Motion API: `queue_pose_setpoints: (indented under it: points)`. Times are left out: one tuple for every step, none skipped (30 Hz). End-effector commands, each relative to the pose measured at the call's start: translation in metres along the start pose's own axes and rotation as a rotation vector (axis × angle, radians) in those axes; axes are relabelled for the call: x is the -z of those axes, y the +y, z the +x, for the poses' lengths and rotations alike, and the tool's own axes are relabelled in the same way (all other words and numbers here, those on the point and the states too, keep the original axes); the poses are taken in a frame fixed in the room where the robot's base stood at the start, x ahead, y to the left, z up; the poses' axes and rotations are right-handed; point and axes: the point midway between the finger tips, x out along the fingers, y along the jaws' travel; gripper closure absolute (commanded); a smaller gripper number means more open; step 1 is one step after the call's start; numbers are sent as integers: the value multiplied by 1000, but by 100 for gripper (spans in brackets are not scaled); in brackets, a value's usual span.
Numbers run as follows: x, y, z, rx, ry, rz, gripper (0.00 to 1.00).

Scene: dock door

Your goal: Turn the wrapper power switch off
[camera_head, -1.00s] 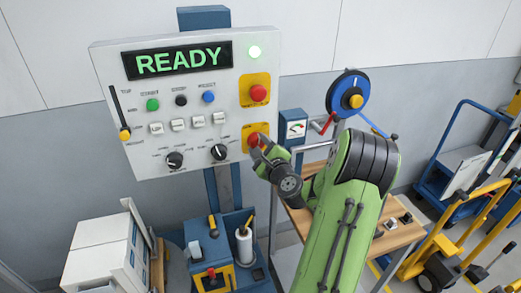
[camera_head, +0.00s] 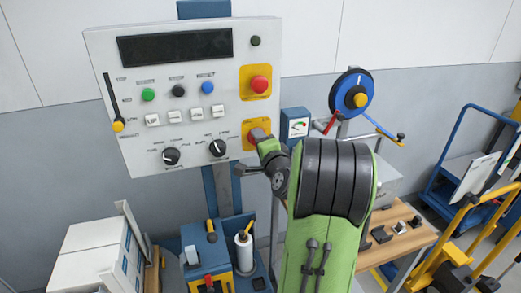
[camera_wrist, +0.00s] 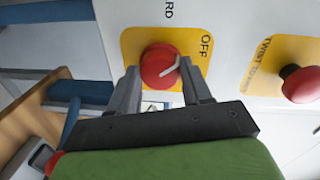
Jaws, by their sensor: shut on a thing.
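The power switch is a red rotary knob with a pale pointer line on a yellow plate (camera_head: 249,141). In the wrist view the red knob (camera_wrist: 159,66) sits between the two fingers of my gripper (camera_wrist: 160,85), which is shut on it. The pointer is tilted toward the upper right, to the side of the word OFF. In the head view my gripper (camera_head: 264,141) reaches the plate from the right and partly covers the knob. The control panel's display (camera_head: 175,46) is dark, and the round lamp (camera_head: 255,41) beside it is unlit.
A red mushroom button (camera_head: 260,84) on another yellow plate is just above the switch, and shows at right in the wrist view (camera_wrist: 301,84). Two black dials (camera_head: 217,148) are left of the switch. A gauge box (camera_head: 295,124) and a blue reel (camera_head: 343,91) are to the right.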

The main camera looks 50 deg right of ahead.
Motion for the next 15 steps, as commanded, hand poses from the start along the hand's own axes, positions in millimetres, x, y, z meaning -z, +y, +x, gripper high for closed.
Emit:
queue_pose_setpoints:
  points:
    - [-2, 3, 0, -1, 0, -25, 82]
    - [-2, 3, 0, -1, 1, -40, 82]
    - [-2, 3, 0, -2, 2, -59, 82]
    - [-2, 2, 0, -3, 3, -71, 82]
    - [-2, 2, 0, -4, 4, -82, 82]
    - [-2, 2, 0, -4, 6, -94, 82]
    - [-2, 2, 0, -5, 7, -103, 82]
    - [-1, 2, 0, -5, 7, -111, 82]
    - [-1, 2, 0, -6, 8, -120, 82]
    - [-1, 2, 0, -6, 9, -125, 82]
    - [-1, 2, 0, -7, 9, -130, 82]
    - [-1, 2, 0, -7, 9, -135, 82]
    - [-1, 2, 0, -8, 10, -138, 82]
    - [-1, 2, 0, -8, 10, -140, 82]
    - [-1, 2, 0, -8, 10, -142, 82]
